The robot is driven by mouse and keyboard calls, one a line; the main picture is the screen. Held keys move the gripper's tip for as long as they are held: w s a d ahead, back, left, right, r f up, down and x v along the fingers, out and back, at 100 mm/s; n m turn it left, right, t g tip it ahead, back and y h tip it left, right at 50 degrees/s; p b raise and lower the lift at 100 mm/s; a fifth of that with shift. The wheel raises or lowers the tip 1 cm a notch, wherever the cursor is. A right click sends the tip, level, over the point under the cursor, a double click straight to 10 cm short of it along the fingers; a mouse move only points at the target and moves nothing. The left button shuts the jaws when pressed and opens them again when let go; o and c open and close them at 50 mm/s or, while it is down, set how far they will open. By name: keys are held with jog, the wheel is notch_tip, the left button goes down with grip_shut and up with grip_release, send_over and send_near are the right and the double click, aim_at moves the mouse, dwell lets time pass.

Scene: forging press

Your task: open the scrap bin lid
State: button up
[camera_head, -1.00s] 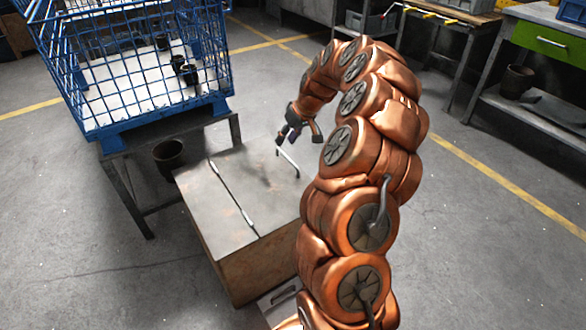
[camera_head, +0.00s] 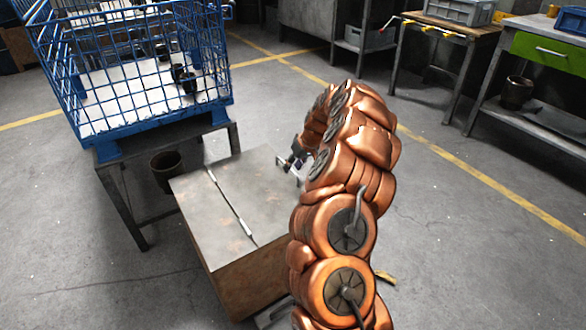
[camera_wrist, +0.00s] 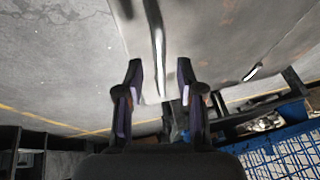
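The scrap bin (camera_head: 235,285) is a rusty box with a flat grey lid (camera_head: 255,190). The lid lies closed and level, with a hinge line across the top. A pale bar handle (camera_wrist: 157,45) is on the lid near its far right edge. My gripper (camera_head: 292,163) is at that edge, partly hidden by my copper arm in the head view. In the wrist view my gripper (camera_wrist: 159,75) is open, with the handle running between its two fingers. Gaps show on both sides of the handle, and I cannot tell any contact.
A blue wire crate (camera_head: 110,125) stands on a dark metal stand left of the bin. A dark bucket (camera_head: 166,165) is beside the bin under it. Workbenches, one with a green drawer (camera_head: 548,47), stand at the back right.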

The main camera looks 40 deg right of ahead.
jog(key=shift+w+f, duration=0.15)
jog(key=shift+f, duration=0.1)
jog(key=shift+c, duration=0.2)
grip_shut()
dwell(0.4)
